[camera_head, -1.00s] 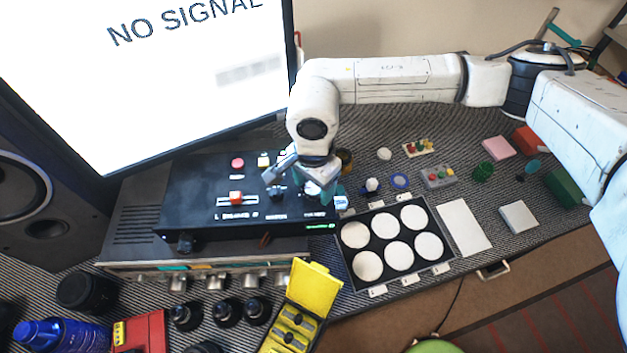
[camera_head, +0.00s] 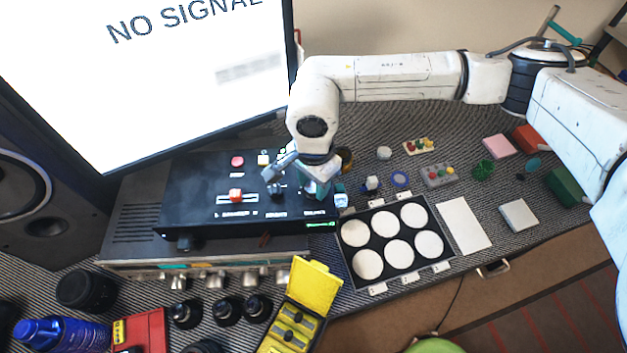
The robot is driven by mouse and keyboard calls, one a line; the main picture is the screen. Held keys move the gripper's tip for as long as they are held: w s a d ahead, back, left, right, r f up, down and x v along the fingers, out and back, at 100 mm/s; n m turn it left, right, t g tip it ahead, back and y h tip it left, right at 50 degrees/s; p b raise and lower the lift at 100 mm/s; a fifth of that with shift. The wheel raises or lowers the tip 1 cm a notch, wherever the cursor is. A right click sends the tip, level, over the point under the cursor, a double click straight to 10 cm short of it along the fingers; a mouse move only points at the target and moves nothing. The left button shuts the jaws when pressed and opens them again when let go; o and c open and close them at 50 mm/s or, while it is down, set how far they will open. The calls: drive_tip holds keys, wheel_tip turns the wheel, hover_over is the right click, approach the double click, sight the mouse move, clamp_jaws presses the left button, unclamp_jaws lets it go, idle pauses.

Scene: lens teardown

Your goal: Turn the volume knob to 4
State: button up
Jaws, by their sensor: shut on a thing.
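The black control box (camera_head: 180,200) sits on top of a grey device below the monitor. My gripper (camera_head: 314,192) points down at the right end of its top panel. It is shut on what appears to be the volume knob, which the gripper almost fully hides. The knob's pointer and scale numbers cannot be read from here. A dark knob (camera_head: 277,190) on the same panel stands just left of my gripper.
A red slider (camera_head: 236,195) and a red button (camera_head: 237,161) are farther left on the panel. A black tray (camera_head: 375,283) with several white discs lies to the right. An open yellow case (camera_head: 316,284) stands in front.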

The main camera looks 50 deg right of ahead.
drive_tip(key=shift+f+m+b, duration=0.1)
drive_tip(key=shift+m+b, duration=0.2)
drive_tip(key=shift+b, duration=0.1)
drive_tip(key=shift+f+m+b, duration=0.1)
drive_tip(key=shift+m+b, duration=0.9)
drive_tip(key=shift+b, duration=0.15)
drive_tip(key=m+b, duration=0.2)
drive_tip(key=b, duration=0.1)
drive_tip(key=shift+m, duration=0.4)
drive_tip(key=m+b, duration=0.6)
drive_tip(key=b, duration=0.1)
drive_tip(key=shift+f, duration=0.1)
drive_tip(key=m+b, duration=0.7)
drive_tip(key=b, duration=0.1)
drive_tip(key=shift+m, duration=0.3)
drive_tip(key=m+b, duration=0.4)
drive_tip(key=b, duration=0.1)
drive_tip(key=shift+r+m, duration=0.3)
drive_tip(key=o, duration=1.1)
drive_tip(key=shift+c, duration=0.2)
